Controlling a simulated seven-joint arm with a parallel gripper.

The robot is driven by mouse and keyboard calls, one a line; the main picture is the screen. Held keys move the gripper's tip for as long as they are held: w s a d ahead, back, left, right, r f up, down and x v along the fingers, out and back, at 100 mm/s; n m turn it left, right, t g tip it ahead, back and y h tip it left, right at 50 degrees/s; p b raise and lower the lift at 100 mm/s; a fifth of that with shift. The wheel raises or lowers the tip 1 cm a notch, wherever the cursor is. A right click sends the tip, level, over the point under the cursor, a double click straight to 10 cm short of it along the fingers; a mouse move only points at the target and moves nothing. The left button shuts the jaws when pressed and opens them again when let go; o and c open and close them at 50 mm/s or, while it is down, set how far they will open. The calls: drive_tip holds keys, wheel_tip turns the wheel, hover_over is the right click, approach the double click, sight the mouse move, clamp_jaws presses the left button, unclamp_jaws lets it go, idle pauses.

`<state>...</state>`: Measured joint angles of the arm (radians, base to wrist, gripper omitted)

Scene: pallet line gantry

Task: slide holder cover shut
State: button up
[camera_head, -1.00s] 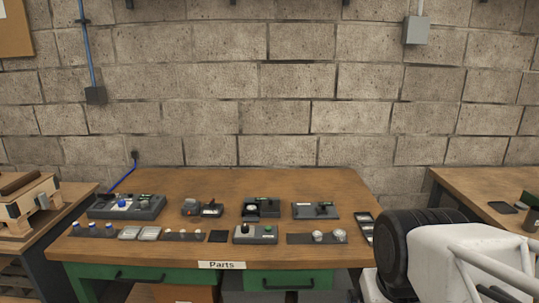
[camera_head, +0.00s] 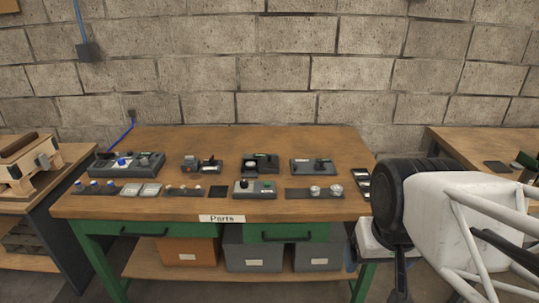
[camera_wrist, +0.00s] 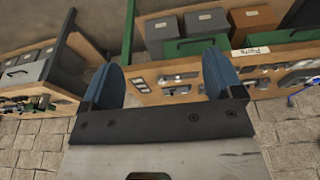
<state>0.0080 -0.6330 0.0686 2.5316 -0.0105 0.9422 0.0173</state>
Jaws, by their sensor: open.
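Several small grey and black devices stand on the wooden bench (camera_head: 300,140) in the head view. One at the back middle is a dark unit with an opening (camera_head: 260,164); a flat grey plate with a black handle-like part (camera_head: 313,166) is right of it. The pictures are too small to tell which one carries the holder cover, or how far the cover is shut. My gripper (camera_wrist: 160,64) shows two blue fingers spread apart with nothing between them in the wrist view. It is away from the bench devices, which appear upside down there.
A long grey box with a blue knob (camera_head: 125,162) is at the back left. Green drawers and bins (camera_head: 253,248) are below. Side benches stand left and right.

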drive_tip(key=shift+w+r, duration=0.2)
drive_tip(key=shift+w, duration=0.2)
drive_tip(key=c, duration=0.5)
drive_tip(key=shift+g, duration=0.3)
drive_tip(key=w+r, duration=0.2)
drive_tip(key=w, duration=0.4)
drive_tip(key=w+a+r, duration=0.1)
drive_tip(key=w+r, duration=0.1)
drive_tip(key=w, duration=0.4)
drive_tip(key=w+a+r, duration=0.1)
drive_tip(key=w, duration=0.5)
drive_tip(key=shift+w+r, duration=0.25)
drive_tip(key=shift+r, duration=0.15)
drive_tip(key=shift+c, duration=1.1)
drive_tip(key=g, duration=0.2)
hover_over(269, 159)
drive_tip(key=f, duration=2)
drive_tip(key=shift+w+d+f, duration=0.2)
drive_tip(key=shift+w+f, duration=0.05)
drive_tip(key=shift+f, duration=0.05)
drive_tip(key=shift+w+a+f, duration=0.15)
drive_tip(key=shift+w+f, duration=0.05)
drive_tip(key=shift+f, duration=0.05)
drive_tip(key=shift+f, duration=0.1)
drive_tip(key=shift+f, duration=3.8)
